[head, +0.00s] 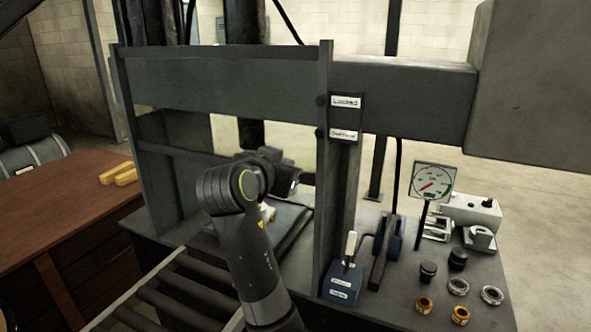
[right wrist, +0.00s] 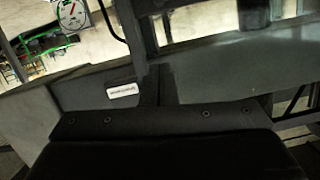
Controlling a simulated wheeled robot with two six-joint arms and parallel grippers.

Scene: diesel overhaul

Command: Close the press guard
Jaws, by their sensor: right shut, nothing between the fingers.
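The press (head: 325,150) is a dark grey frame with two uprights. A wide flat panel (head: 220,90) spans the uprights near the top, with the working space below it open. I cannot tell whether this panel is the guard or a fixed beam. Two small labels (head: 345,102) sit on the right upright, the upper one reading "Locked". My right gripper (head: 284,178) is shut and empty, between the uprights and below the panel, above the press bed (head: 290,222). The right wrist view shows dark grey metal with a white label (right wrist: 121,89) close by. My left gripper is out of view.
A gauge (head: 434,183), a blue lever box (head: 342,283) and several metal rings (head: 460,287) are on the bench right of the press. Rollers (head: 178,290) run up to its front. A wooden table (head: 75,200) with yellow blocks (head: 118,173) stands left.

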